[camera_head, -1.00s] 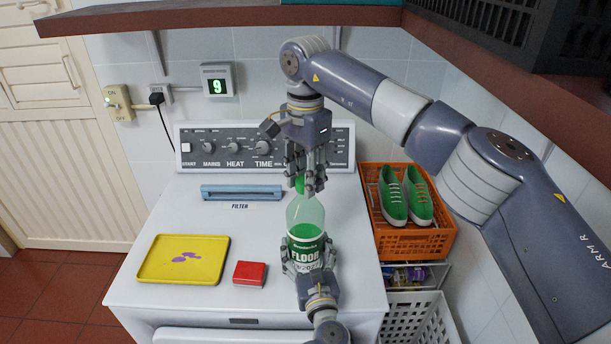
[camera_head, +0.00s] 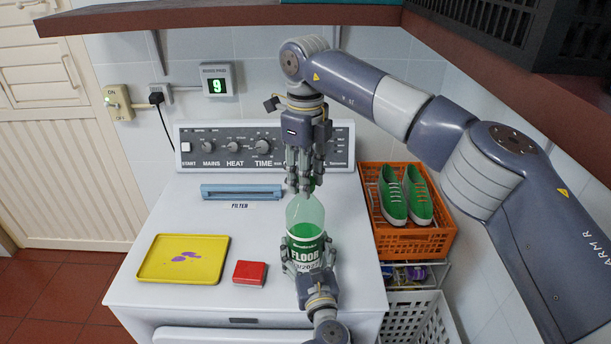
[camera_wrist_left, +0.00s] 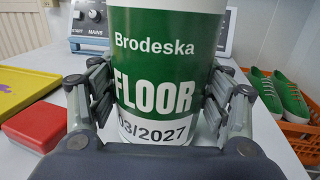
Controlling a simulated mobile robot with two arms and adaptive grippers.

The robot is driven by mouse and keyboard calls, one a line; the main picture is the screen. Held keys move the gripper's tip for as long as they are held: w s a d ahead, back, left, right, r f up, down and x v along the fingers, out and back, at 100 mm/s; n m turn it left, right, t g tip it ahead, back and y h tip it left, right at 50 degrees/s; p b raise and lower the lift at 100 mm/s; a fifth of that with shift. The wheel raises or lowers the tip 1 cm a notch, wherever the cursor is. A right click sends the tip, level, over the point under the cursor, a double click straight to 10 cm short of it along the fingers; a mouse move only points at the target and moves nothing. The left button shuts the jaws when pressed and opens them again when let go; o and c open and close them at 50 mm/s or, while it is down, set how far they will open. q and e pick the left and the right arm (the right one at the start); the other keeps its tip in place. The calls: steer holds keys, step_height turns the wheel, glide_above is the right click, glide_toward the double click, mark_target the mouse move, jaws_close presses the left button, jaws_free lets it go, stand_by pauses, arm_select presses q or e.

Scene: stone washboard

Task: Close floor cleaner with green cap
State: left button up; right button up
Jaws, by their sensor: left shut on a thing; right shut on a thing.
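The floor cleaner bottle (camera_head: 306,246), clear on top with a green label, stands upright on the white machine. My left gripper (camera_head: 308,268) is shut around its lower part; in the left wrist view its fingers (camera_wrist_left: 160,105) press both sides of the label (camera_wrist_left: 166,60). My right gripper (camera_head: 304,186) points down directly over the bottle neck with its fingers shut. The green cap is mostly hidden between those fingers; only a trace of green shows there. I cannot tell whether the cap touches the bottle mouth.
A yellow tray (camera_head: 150,268) with purple stains and a red box (camera_head: 250,273) lie left of the bottle. A blue filter handle (camera_head: 241,192) is behind. An orange crate (camera_head: 410,244) with green shoes (camera_head: 393,204) stands to the right. A shelf (camera_head: 220,14) hangs above.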

steer(key=m, duration=0.6)
steer(key=shift+m, duration=0.3)
steer(key=m, duration=0.5)
steer(key=shift+m, duration=0.4)
steer(key=o, duration=1.1)
steer(key=shift+o, duration=0.2)
steer(key=shift+r, duration=2.25)
